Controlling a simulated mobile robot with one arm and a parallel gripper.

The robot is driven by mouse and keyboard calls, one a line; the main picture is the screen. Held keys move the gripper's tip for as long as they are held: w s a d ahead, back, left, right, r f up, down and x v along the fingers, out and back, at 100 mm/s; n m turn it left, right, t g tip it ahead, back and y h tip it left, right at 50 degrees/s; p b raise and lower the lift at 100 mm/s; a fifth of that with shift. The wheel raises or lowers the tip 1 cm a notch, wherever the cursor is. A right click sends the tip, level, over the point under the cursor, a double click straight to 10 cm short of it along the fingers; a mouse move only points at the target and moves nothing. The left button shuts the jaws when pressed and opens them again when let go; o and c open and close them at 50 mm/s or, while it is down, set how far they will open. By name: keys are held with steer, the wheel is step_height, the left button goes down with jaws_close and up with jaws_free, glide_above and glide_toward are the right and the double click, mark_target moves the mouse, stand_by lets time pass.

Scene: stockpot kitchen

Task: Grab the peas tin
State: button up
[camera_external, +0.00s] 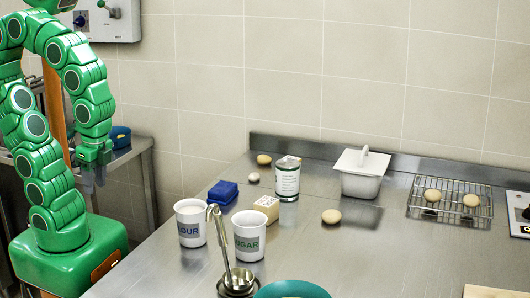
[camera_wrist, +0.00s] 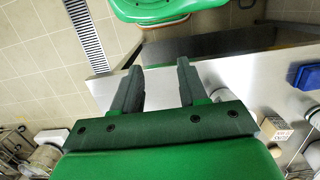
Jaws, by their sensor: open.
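The likely peas tin (camera_external: 287,181) is a cylinder with a metal top and a white label with green print, too small to read. It stands upright on the steel counter in the external view, between a small block and a lidded white container. I cannot make it out in the wrist view. My gripper (camera_external: 94,183) hangs at the left, beyond the counter's left edge and well apart from the tin. In the wrist view my gripper (camera_wrist: 159,70) has its two fingers spread with nothing between them.
The flour cup (camera_external: 190,224), sugar cup (camera_external: 248,238), blue box (camera_external: 223,193) and beige block (camera_external: 267,207) stand left of and before the tin. A potato-like item (camera_external: 331,216) lies to its right. The lidded container (camera_external: 361,176) and wire rack (camera_external: 450,199) are farther right. Ladles (camera_external: 220,245) stand in front.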

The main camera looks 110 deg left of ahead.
steer(key=shift+o, duration=0.4)
steer(key=o, duration=1)
